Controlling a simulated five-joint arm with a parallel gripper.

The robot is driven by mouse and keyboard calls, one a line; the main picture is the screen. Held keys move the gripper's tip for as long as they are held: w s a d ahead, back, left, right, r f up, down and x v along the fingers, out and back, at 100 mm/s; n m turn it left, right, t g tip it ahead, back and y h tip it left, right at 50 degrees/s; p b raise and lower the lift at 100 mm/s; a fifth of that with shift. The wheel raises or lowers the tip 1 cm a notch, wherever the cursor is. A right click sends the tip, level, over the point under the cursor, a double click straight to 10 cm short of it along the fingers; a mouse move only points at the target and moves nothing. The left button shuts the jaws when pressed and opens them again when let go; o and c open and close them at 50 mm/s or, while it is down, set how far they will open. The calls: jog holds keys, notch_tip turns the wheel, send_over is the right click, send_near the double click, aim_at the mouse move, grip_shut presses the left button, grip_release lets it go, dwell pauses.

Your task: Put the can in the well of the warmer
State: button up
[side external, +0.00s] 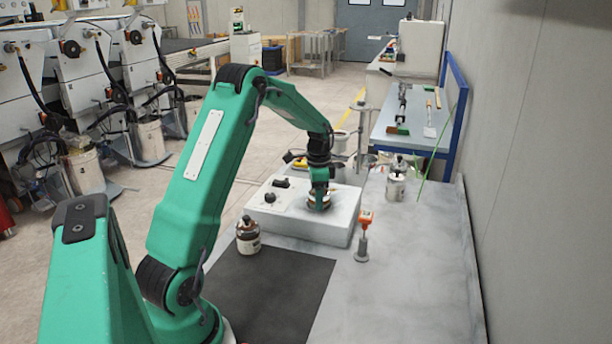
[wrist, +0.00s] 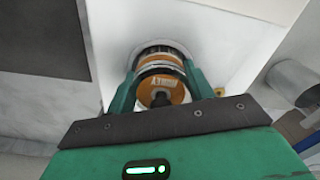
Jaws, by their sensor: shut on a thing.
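The warmer (side external: 304,222) is a low white box on the grey bench, with dark knobs on its left part. My gripper (side external: 319,196) points down over the right part of its top. It is shut on the can (wrist: 162,80), which has orange-brown and silver bands and a dark knob-like end toward the wrist camera. One green finger of my gripper (wrist: 161,85) stands on each side of it. In the side view the can (side external: 318,204) shows low at the warmer's top, at the round well. Its bottom is hidden, so I cannot tell how deep it sits.
A similar can (side external: 248,238) stands left of the warmer by the dark mat (side external: 275,295). Another can (side external: 396,187) stands at the back right. An orange-topped tool on a grey post (side external: 362,240) stands close to the warmer's right front corner. The bench at right front is clear.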

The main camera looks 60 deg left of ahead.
jog(key=shift+f, duration=0.65)
jog(key=o, duration=1.1)
jog(key=shift+s, duration=0.1)
jog(key=shift+c, duration=0.2)
jog(key=shift+o, duration=0.2)
jog(key=shift+d, duration=0.1)
notch_tip(320, 180, up, 12)
jog(key=shift+r, duration=0.8)
